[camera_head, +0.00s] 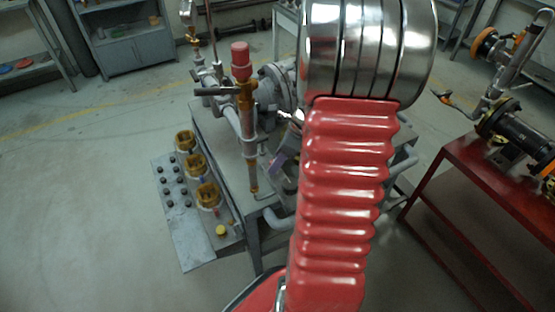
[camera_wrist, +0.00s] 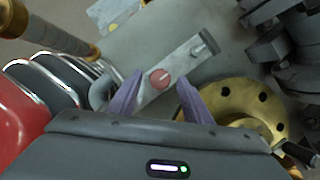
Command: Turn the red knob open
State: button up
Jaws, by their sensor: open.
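In the wrist view, a small round red knob (camera_wrist: 160,79) sits on a flat grey metal bar, showing between the fingers of my gripper (camera_wrist: 160,84). The two purple fingers are apart, one on each side of the knob in the picture. Nothing shows held between them; whether they touch the knob or how far above it they are, I cannot tell. In the head view, my red arm hides most of the valve rig's right part, and I cannot make out this knob there. A separate red cap (camera_head: 240,54) tops a brass-coloured upright pipe.
A brass flange (camera_wrist: 238,108) lies close right of the fingers, and a brass-coloured pipe (camera_wrist: 58,34) is at upper left. Grey table (camera_head: 215,128) carries the rig, with brass gauges (camera_head: 195,166) at its left. A red bench (camera_head: 480,185) stands right. Floor at left is clear.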

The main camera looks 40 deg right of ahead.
jog(key=shift+w+a+f, duration=0.1)
jog(key=shift+f, duration=0.2)
jog(key=shift+c, duration=0.3)
jog(key=c, duration=1)
